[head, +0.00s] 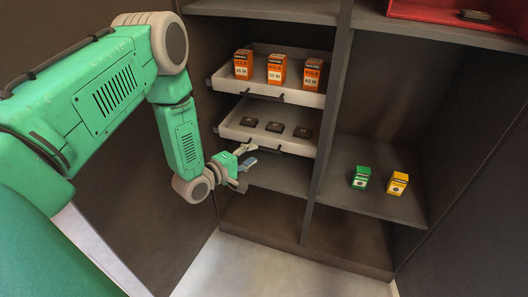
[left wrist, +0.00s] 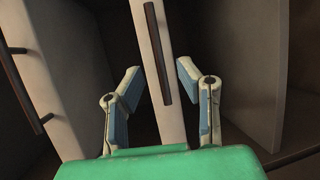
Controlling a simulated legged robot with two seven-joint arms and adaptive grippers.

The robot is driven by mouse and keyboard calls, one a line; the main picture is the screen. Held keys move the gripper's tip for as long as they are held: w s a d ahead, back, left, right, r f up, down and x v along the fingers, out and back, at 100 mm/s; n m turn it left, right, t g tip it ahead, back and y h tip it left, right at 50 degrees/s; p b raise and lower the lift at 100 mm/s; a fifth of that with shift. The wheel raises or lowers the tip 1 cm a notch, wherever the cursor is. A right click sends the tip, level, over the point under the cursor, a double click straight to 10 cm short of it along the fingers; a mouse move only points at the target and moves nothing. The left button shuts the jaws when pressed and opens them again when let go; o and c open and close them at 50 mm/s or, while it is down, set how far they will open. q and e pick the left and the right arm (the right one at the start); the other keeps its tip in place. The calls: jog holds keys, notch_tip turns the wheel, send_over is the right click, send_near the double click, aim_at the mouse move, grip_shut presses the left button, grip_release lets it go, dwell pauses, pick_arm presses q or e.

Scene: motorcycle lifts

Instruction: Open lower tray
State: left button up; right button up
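My left gripper (head: 248,155) is just below and in front of the lower tray's front in the head view. In the left wrist view its two fingers (left wrist: 160,70) are spread, with the strip and handle seen between them. No finger visibly closes on the handle; the remaining gap in depth is hard to tell. My right gripper is not in view.
The upper white tray (head: 300,98) holds three orange bulb boxes (head: 277,70) just above. A divider (head: 327,130) separates the right shelf, with a green box (head: 361,178) and a yellow box (head: 397,184). A red container (head: 450,24) is at top right.

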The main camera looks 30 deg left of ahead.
aim_at(263, 149)
pick_arm(q)
jog(key=shift+d+b+x, duration=0.15)
jog(key=shift+b+x, duration=0.2)
jog(key=shift+x, duration=1.05)
jog(key=shift+d+b+x, duration=0.1)
jog(key=shift+b+x, duration=0.25)
jog(key=shift+x, duration=1.05)
jog(key=shift+a, duration=0.4)
grip_shut()
